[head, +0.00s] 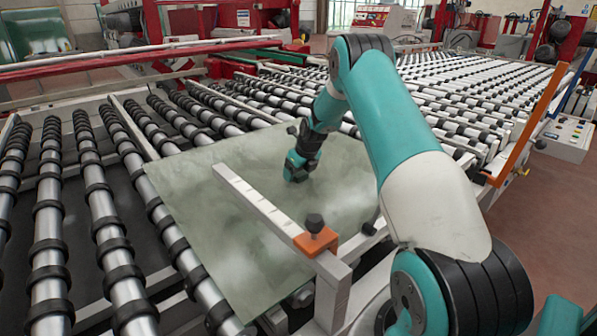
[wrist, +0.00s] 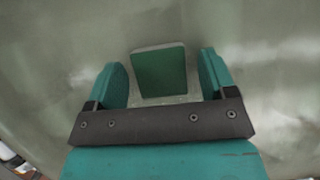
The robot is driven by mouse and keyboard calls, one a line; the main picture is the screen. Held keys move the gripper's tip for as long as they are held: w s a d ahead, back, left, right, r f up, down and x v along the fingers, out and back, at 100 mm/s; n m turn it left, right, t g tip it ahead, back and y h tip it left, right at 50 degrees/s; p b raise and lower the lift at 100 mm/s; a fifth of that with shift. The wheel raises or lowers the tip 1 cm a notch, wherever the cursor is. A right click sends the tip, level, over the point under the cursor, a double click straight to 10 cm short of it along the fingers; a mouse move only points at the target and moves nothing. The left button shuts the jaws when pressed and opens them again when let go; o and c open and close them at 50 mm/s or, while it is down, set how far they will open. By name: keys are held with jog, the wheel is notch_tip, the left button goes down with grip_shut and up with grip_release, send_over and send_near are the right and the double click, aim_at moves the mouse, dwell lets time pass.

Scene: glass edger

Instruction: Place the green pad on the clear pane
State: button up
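The clear pane (head: 190,185), a large greenish glass sheet, lies flat on the rollers in the head view and fills the background of the wrist view (wrist: 270,60). My gripper (head: 296,172) is low over the pane, right of its middle. In the wrist view, the green pad (wrist: 160,73), a small block with a pale far edge, appears to lie on the pane between my fingers (wrist: 162,80). The fingers are open, with a visible gap on each side of the pad. The pad is hidden behind my gripper in the head view.
A white bar (head: 255,207) with an orange block and black knob (head: 315,238) crosses above the pane near my gripper. Black-ringed rollers (head: 100,215) lie left of the pane. An orange rail (head: 530,120) and a control box (head: 567,137) are at the right.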

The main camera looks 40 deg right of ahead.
jog(key=shift+r, duration=0.2)
jog(key=b+v, duration=0.2)
jog(key=v, duration=0.9)
jog(key=s+a+r+n+g+y, duration=0.1)
jog(key=s+a+r+n, duration=0.2)
jog(key=a+n, duration=0.6)
jog(key=s+a+r+n+y, duration=0.1)
jog(key=s+a+r+n, duration=0.4)
jog(key=a, duration=0.6)
jog(key=s+a+r+n+g+y, duration=0.1)
jog(key=s+a+n, duration=0.1)
jog(key=a+n, duration=0.75)
jog(key=s+a+n+g, duration=0.1)
jog(key=s+a+n, duration=0.3)
jog(key=s+n, duration=0.2)
jog(key=s+a+n+y, duration=0.1)
jog(key=s+a+n, duration=0.3)
jog(key=s+n, duration=0.3)
jog(key=s+a+n+g, duration=0.1)
jog(key=s+a+n, duration=0.3)
jog(key=s+n, duration=0.3)
jog(key=shift+s+a+g, duration=0.25)
jog(key=shift+s+g, duration=0.05)
jog(key=shift+s, duration=0.8)
